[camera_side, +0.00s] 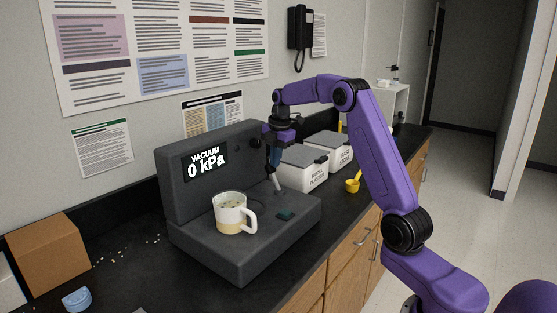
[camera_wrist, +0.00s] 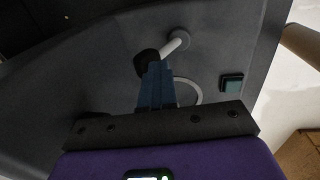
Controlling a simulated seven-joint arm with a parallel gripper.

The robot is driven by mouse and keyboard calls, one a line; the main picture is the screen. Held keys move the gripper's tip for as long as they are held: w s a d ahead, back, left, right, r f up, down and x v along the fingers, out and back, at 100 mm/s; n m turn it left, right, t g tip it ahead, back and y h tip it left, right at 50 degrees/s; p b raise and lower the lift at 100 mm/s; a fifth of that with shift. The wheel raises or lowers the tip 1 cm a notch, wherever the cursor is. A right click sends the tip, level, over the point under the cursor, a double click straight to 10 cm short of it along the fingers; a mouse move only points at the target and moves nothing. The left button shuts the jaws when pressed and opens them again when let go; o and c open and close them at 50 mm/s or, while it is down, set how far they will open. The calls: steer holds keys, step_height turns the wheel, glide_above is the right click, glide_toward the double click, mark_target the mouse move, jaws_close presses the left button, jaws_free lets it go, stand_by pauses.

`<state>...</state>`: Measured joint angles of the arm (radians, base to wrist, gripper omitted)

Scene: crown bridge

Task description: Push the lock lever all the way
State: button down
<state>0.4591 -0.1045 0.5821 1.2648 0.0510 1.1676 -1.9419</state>
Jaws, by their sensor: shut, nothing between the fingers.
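The lock lever (camera_side: 275,183) is a pale metal rod on the right part of the dark grey vacuum unit (camera_side: 190,240). In the wrist view the lever (camera_wrist: 174,45) ends in a black knob (camera_wrist: 147,63). My gripper (camera_side: 273,160) is over the lever, its blue fingers pointing down. In the wrist view the closed fingertips (camera_wrist: 155,72) are right at the knob and overlap its edge. I cannot tell whether they touch it. Nothing is held. The unit's screen (camera_side: 206,163) reads "VACUUM 0 kPa".
A mug (camera_side: 230,213) with pale contents stands on the unit, left of a dark green button (camera_side: 285,214). White lidded boxes (camera_side: 304,168) and a yellow scoop (camera_side: 353,185) are to the right. A cardboard box (camera_side: 48,252) and a blue object (camera_side: 77,299) are at left.

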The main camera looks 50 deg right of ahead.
steer(key=shift+w, duration=0.1)
stand_by(0.5)
step_height(320, 180, up, 12)
steer(key=s, duration=0.2)
steer(key=shift+f, duration=0.15)
stand_by(0.7)
steer(key=s+a+f+m, duration=0.1)
steer(key=s+a+f, duration=0.2)
steer(key=s+a, duration=0.7)
steer(key=s+a+f+m, duration=0.2)
steer(key=s+a+f, duration=0.1)
steer(key=a, duration=1.3)
steer(key=s+f+m, duration=0.1)
steer(key=s+f, duration=0.3)
steer(key=s, duration=0.8)
steer(key=s+f+m+g, duration=0.1)
steer(key=s+f, duration=0.4)
steer(key=s, duration=0.8)
steer(key=shift+s+a, duration=0.3)
steer(key=shift+a, duration=0.1)
